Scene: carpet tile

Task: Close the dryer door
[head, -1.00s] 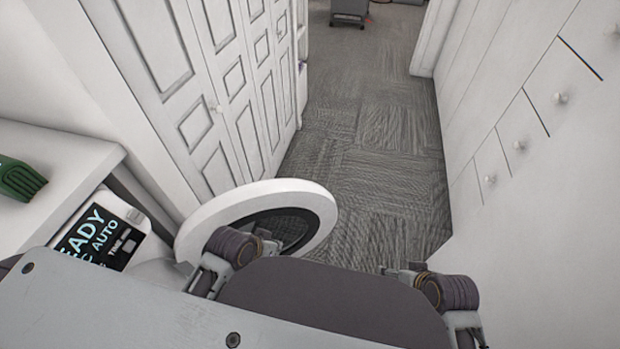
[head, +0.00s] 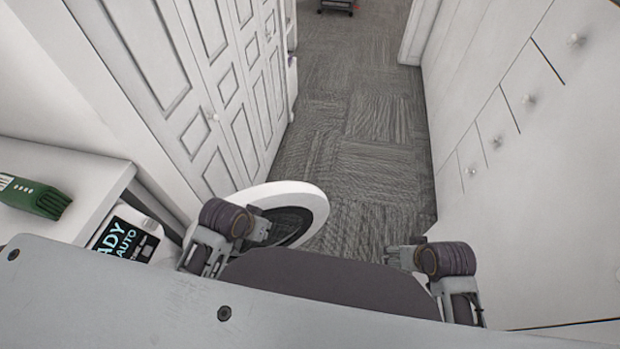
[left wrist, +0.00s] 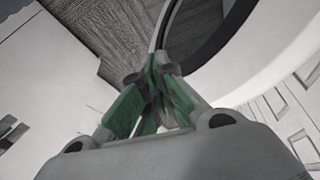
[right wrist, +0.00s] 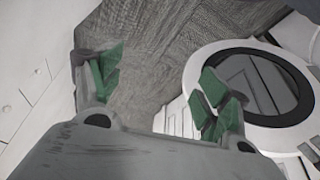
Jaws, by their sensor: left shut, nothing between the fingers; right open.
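The dryer door (head: 312,205) is a round white ring with dark glass, standing open and out from the dryer (head: 125,240), whose lit display shows at the lower left. My left gripper (left wrist: 155,68) is shut and empty. In the left wrist view its tips are close to the rim of the door (left wrist: 275,75); I cannot tell whether they touch it. My right gripper (right wrist: 158,72) is open and empty, and the door (right wrist: 208,62) shows to its right in the right wrist view. In the head view my arms and body hide the dryer opening and the door's lower part.
White panelled doors (head: 185,100) run behind the dryer door. A white cabinet wall with knobs (head: 540,190) bounds the right. The carpet (head: 370,140) between is clear.

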